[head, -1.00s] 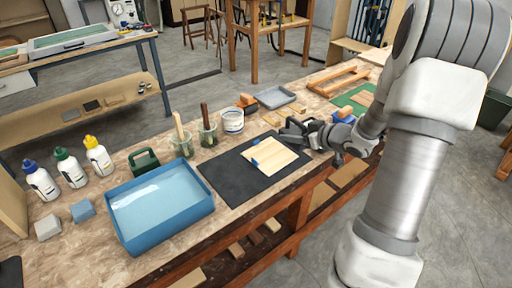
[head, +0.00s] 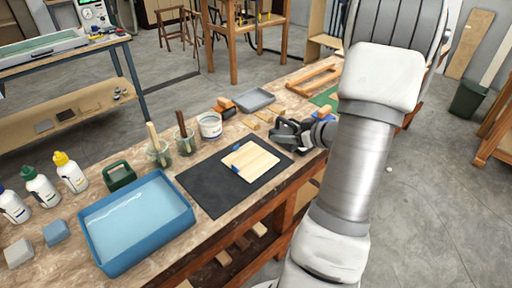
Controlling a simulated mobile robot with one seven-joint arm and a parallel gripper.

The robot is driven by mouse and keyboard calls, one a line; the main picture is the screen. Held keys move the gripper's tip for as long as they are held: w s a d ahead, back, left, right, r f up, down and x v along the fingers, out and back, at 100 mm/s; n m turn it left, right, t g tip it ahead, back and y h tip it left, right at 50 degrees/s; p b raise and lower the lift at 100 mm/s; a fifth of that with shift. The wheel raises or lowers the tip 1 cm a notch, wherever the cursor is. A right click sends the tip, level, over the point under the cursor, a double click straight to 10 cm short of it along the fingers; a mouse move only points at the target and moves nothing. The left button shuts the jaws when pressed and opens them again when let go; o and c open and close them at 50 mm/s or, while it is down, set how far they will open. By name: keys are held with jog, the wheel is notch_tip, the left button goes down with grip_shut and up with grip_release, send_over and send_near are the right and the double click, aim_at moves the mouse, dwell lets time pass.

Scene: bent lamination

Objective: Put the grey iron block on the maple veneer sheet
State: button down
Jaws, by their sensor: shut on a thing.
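The maple veneer sheet (head: 254,162) is a pale, square piece lying flat on a black mat (head: 207,189), with small blue pieces at its left edges. My gripper (head: 292,136) is just beyond the right of the sheet, near the mat's far right corner. It is shut on a dark grey piece with a handle-like loop, which looks like the grey iron block (head: 283,131). The dark fingers and the block blend together, so the exact grip is unclear. The block is beside the sheet in the picture; I cannot tell its height above the bench.
A blue water tray (head: 102,258), a green handled block (head: 120,176), glue bottles and two small blocks are at left. Jars with brushes (head: 186,140), a white tub (head: 210,126) and a grey tray (head: 254,100) stand behind the mat. The mat's left part is clear.

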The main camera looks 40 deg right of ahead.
jog(key=b, duration=0.3)
send_over(250, 160)
notch_tip(250, 160, down, 6)
jog(key=shift+w+d+f, duration=0.1)
jog(key=shift+f, duration=0.15)
jog(key=shift+f+b, duration=0.7)
jog(key=shift+f, duration=1.3)
jog(key=shift+f, duration=0.2)
jog(key=shift+c, duration=0.2)
grip_release()
jog(key=shift+s+r, duration=0.3)
jog(key=p+v, duration=0.2)
jog(key=v, duration=0.9)
jog(key=shift+s, duration=0.25)
